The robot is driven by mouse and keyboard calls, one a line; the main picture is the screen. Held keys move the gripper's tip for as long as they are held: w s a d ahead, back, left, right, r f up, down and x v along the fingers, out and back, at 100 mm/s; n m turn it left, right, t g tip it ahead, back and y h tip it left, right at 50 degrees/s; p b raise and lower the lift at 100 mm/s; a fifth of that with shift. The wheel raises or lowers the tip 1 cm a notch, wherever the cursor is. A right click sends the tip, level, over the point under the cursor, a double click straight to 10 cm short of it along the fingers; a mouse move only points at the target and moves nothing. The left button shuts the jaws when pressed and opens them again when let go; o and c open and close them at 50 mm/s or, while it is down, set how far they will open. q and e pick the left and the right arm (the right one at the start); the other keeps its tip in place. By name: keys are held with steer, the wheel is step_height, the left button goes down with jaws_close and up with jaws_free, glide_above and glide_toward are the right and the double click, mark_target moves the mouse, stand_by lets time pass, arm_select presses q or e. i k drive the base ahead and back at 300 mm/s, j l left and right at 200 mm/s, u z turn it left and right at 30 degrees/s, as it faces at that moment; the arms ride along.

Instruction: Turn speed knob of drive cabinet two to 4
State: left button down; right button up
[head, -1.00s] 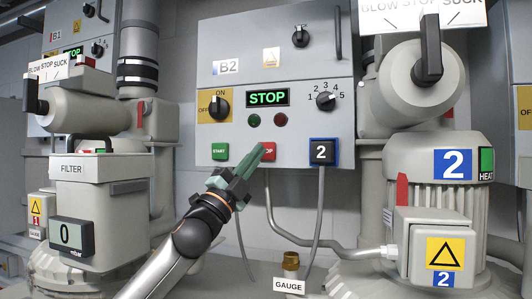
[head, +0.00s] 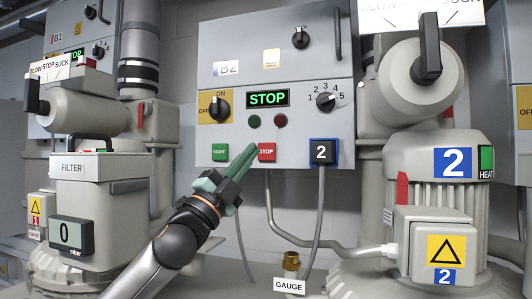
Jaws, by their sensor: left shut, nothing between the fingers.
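Drive cabinet two (head: 215,120), labelled B2, is a grey box on the wall in the middle of the head view. My left gripper (head: 249,151) is shut and empty. Its green fingers point up in front of the cabinet's lower edge, between the green START button (head: 220,152) and the red STOP button (head: 267,151), below and left of the knob. My right gripper is not in view.
The display (head: 268,98) reads STOP in green. A black ON/OFF switch (head: 219,104) is left of it. A large grey blower (head: 420,90) stands close on the right, and a filter unit (head: 85,200) on the left.

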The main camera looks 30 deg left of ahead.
mark_target(325, 101)
steer(key=k+l, duration=0.2)
steer(key=k, duration=0.3)
steer(key=k+l, duration=0.15)
steer(key=k, duration=0.35)
